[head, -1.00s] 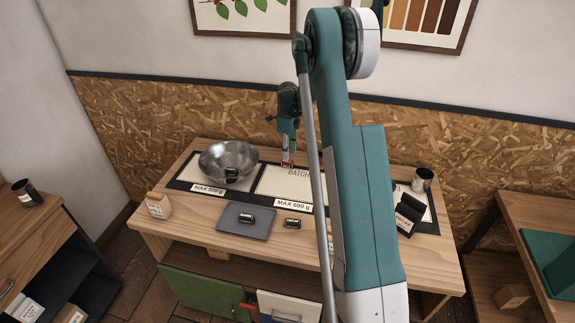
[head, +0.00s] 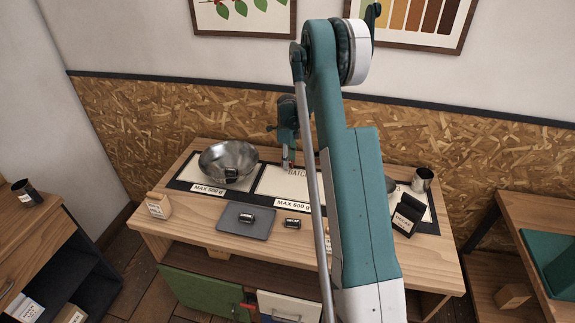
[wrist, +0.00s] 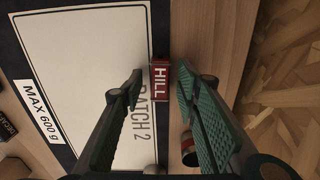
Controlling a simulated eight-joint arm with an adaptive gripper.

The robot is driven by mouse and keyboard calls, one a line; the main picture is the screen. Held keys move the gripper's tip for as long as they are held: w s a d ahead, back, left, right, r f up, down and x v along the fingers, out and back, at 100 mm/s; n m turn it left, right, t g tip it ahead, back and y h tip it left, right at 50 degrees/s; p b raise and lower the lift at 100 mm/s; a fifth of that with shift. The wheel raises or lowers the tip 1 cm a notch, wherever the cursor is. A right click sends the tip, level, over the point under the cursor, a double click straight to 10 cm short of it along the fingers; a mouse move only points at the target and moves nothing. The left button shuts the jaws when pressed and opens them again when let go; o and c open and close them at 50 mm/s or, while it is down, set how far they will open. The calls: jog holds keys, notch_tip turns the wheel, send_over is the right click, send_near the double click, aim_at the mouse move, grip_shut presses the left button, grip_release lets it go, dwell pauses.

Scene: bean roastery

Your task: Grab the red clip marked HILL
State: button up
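The red clip marked HILL (wrist: 160,80) lies near the edge of the white BATCH 2 card in the wrist view, its white letters readable. My gripper (wrist: 160,86) is open, with one green-padded finger on each side of the clip. A narrow gap shows between the clip and each finger, so it is not held. In the head view my gripper (head: 288,158) is over the back of the table, by the middle card. I cannot make out the clip there.
A steel bowl (head: 229,160) stands left on the table (head: 175,218). A dark board (head: 228,222) and a small black block (head: 292,223) lie in front. A metal cup (head: 423,179) stands right. In the wrist view, a red-and-dark object (wrist: 189,150) is partly behind the right finger.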

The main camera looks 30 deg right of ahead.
jog(key=c, duration=0.7)
jog(key=shift+c, duration=0.2)
notch_tip(320, 180, up, 10)
dwell(0.5)
dwell(0.5)
